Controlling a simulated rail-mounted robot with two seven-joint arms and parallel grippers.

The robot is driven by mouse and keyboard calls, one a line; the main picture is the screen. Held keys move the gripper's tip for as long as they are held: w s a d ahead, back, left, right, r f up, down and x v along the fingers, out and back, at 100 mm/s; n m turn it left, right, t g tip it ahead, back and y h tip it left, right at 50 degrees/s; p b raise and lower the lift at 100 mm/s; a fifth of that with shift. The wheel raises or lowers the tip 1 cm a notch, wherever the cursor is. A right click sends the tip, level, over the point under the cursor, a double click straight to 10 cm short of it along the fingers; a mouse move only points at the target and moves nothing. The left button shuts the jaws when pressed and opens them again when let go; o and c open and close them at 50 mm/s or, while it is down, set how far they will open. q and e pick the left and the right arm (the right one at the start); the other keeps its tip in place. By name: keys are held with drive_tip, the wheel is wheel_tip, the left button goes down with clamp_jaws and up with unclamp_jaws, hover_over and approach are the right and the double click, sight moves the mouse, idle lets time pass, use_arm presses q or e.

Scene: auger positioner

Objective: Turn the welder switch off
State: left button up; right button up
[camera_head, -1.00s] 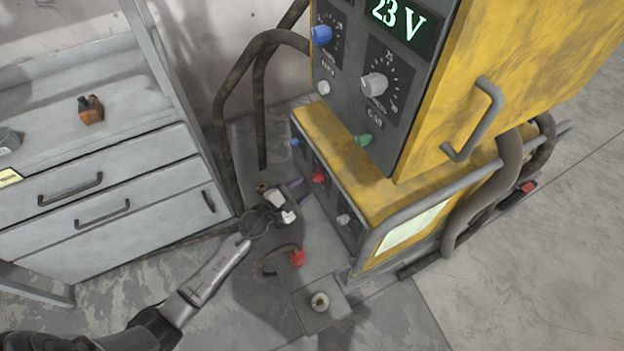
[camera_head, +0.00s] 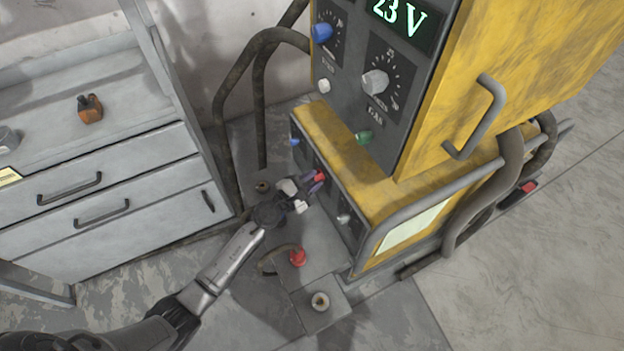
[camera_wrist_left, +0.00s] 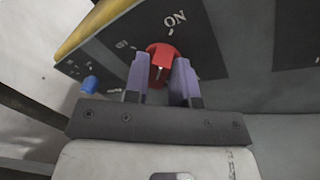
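The red welder switch (camera_head: 320,176) is a round knob on the dark front panel of the lower welder unit (camera_head: 350,215). In the left wrist view, the red knob (camera_wrist_left: 162,57) has a white mark, and "ON" is printed to its upper right. My left gripper (camera_head: 311,184) is at the knob, facing the panel. In the left wrist view, its two purple fingers (camera_wrist_left: 161,80) are apart, one on each side of the knob. I cannot tell whether they touch it. The fingers partly hide the panel. My right gripper is not in view.
A blue knob (camera_head: 295,142) and a white knob (camera_head: 344,219) flank the switch. The upper yellow unit (camera_head: 520,80) with a 23 V display overhangs the panel. A grey drawer cabinet (camera_head: 110,190) stands left. A red fitting (camera_head: 298,257) sits below the gripper.

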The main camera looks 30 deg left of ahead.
use_arm(q)
clamp_jaws()
drive_tip(key=shift+r+n+p, duration=0.2)
drive_tip(key=shift+n+p, duration=0.3)
drive_tip(key=shift+p, duration=0.45)
drive_tip(key=n+g+h+p, duration=0.1)
drive_tip(key=n+p, duration=0.3)
drive_tip(key=n+g+p, duration=0.2)
drive_tip(key=n+p, duration=0.2)
drive_tip(key=n, duration=0.1)
drive_tip(key=a+n+g+h+p, duration=0.1)
drive_tip(key=n+p, duration=0.3)
drive_tip(key=shift+w+n+g+h, duration=0.3)
drive_tip(key=shift+n+g, duration=0.1)
drive_tip(key=shift+o, duration=2)
unclamp_jaws()
drive_tip(key=shift+s, duration=0.1)
